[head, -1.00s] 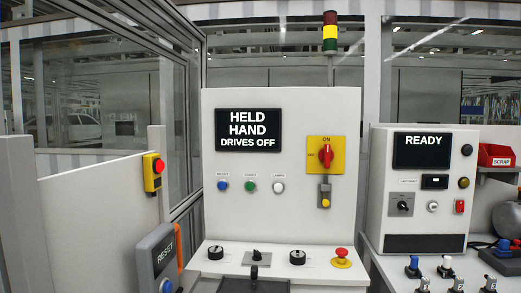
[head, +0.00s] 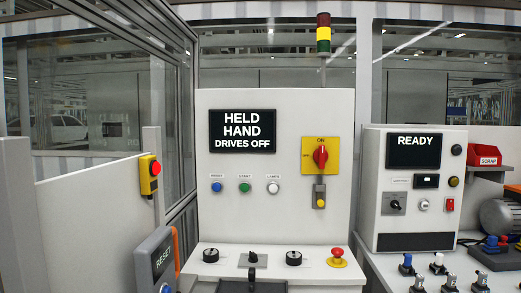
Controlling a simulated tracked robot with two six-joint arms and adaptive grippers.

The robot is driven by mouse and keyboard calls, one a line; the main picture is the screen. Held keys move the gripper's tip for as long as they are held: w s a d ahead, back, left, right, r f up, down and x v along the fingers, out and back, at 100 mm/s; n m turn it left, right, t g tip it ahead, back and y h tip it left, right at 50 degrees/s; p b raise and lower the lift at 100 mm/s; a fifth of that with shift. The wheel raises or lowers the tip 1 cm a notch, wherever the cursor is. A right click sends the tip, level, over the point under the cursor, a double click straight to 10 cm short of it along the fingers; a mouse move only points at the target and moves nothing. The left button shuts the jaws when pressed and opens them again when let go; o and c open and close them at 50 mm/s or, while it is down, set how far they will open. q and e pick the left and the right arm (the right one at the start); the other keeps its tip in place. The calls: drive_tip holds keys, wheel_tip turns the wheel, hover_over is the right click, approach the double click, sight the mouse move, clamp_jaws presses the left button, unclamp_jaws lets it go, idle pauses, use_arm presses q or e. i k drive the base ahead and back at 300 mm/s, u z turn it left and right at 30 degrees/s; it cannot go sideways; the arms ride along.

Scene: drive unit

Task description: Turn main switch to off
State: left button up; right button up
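The main switch (head: 320,156) is a red rotary knob on a yellow plate, on the right of the upright white panel in the head view. Its red handle looks about vertical, near the ON mark at the top of the plate. A small grey piece with a yellow button (head: 319,196) hangs just below it. Nothing touches the switch. A dark shape (head: 252,286) shows at the bottom edge, in front of the console; I cannot tell whether it is part of a gripper of mine. Neither gripper is clearly seen.
The panel display (head: 243,131) reads HELD HAND DRIVES OFF. Blue, green and white buttons sit below it. The console ledge bears black knobs and a red mushroom button (head: 337,254). A grey RESET box (head: 154,262) stands at left, a READY cabinet (head: 380,225) at right.

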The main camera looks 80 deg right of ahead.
sight(321, 155)
drive_tip(key=z, duration=0.95)
drive_tip(key=k, duration=1.1)
drive_tip(key=z, duration=1.7)
drive_tip(key=i, duration=1.2)
drive_tip(key=u, duration=0.2)
